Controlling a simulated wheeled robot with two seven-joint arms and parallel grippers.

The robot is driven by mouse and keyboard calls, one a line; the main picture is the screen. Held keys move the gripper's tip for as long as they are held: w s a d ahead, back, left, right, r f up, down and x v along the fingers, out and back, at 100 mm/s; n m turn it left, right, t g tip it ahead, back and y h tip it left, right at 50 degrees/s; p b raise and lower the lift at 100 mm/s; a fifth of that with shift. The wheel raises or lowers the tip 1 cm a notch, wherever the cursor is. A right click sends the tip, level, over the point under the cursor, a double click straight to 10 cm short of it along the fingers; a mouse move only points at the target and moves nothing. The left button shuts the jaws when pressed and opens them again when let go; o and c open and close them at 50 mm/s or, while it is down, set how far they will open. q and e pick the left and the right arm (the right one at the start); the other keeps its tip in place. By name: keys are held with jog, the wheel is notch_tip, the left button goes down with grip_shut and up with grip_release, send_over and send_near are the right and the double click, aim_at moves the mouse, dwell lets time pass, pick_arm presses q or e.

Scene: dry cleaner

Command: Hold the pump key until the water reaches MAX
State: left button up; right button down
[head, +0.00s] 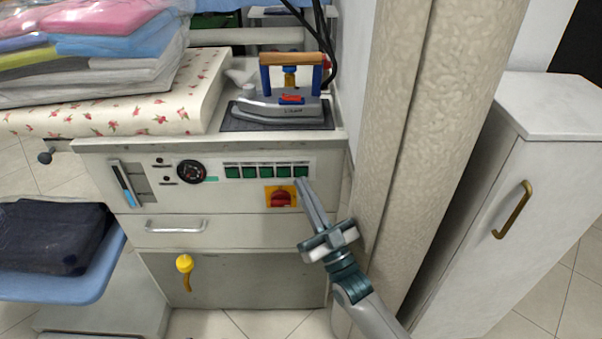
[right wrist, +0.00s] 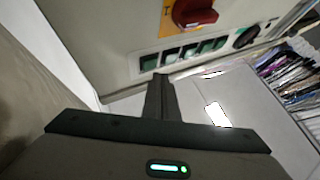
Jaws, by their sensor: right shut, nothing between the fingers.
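The row of green keys (head: 265,172) is on the front panel of the ironing station; their labels are too small to read, so I cannot tell which is the pump key. My right gripper (head: 301,184) is shut and empty, its tips at the rightmost key; I cannot tell whether they touch it. In the right wrist view the shut fingers (right wrist: 160,80) point at the end of the key row (right wrist: 185,52). The water gauge (head: 122,184) at the panel's left shows blue in its tube; its MAX mark is not legible. My left gripper is not in view.
A red rotary knob (head: 281,198) on a yellow plate sits just below the keys. A round dial (head: 191,171) is left of them. An iron (head: 278,107) rests on top. A beige pillar (head: 400,140) and white cabinet (head: 530,170) stand close on the right.

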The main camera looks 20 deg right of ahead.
jog(key=shift+w+d, duration=0.2)
jog(key=shift+w, duration=0.55)
dwell(7.2)
